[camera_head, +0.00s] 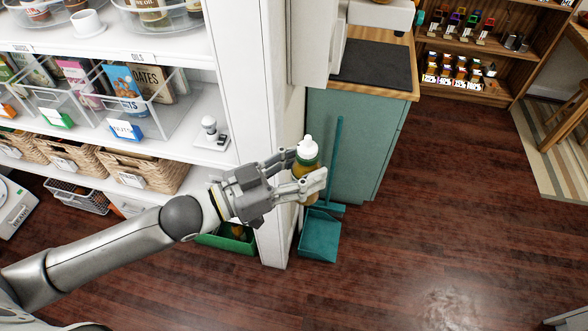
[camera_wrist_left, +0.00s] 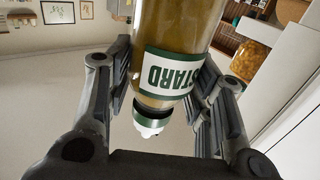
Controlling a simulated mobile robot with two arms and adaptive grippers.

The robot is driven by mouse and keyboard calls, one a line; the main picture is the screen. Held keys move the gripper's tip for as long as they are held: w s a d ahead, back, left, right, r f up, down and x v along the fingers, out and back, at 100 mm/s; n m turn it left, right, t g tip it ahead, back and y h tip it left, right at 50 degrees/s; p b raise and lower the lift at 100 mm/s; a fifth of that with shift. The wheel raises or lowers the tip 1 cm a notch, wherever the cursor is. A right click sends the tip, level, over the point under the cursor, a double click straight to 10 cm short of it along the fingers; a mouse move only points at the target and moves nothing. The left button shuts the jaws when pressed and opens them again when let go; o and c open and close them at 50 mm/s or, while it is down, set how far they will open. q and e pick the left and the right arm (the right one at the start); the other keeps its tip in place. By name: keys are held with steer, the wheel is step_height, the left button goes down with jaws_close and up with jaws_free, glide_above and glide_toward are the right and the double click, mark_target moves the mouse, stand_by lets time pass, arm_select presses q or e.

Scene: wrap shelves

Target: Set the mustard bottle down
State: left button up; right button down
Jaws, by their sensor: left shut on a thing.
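The mustard bottle (camera_head: 306,153) has a white cap, a green band and a yellow-brown body. My left gripper (camera_head: 309,181) is shut on it and holds it upright in the air, just right of the white shelf unit's end panel. In the left wrist view the bottle (camera_wrist_left: 165,70) sits between the two fingers of the gripper (camera_wrist_left: 160,95), and its label and white cap show. The lower part of the bottle is partly hidden by a finger in the head view.
White shelves (camera_head: 180,48) with clear bins and wicker baskets (camera_head: 145,172) stand at left. A teal dustpan (camera_head: 320,236) with its broom leans by a green cabinet (camera_head: 350,140). A wooden rack (camera_head: 480,50) with small jars stands at the back right.

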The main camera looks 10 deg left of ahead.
arm_select(q)
steer(key=shift+w+d+r+m+g+h, duration=0.2)
steer(key=shift+w+d+m+g+h, duration=0.2)
steer(key=shift+d+g, duration=0.2)
steer(key=shift+w+d+r+m+g+h, duration=0.2)
steer(key=shift+d+m+g+h, duration=0.1)
steer(key=shift+d+m+g, duration=0.25)
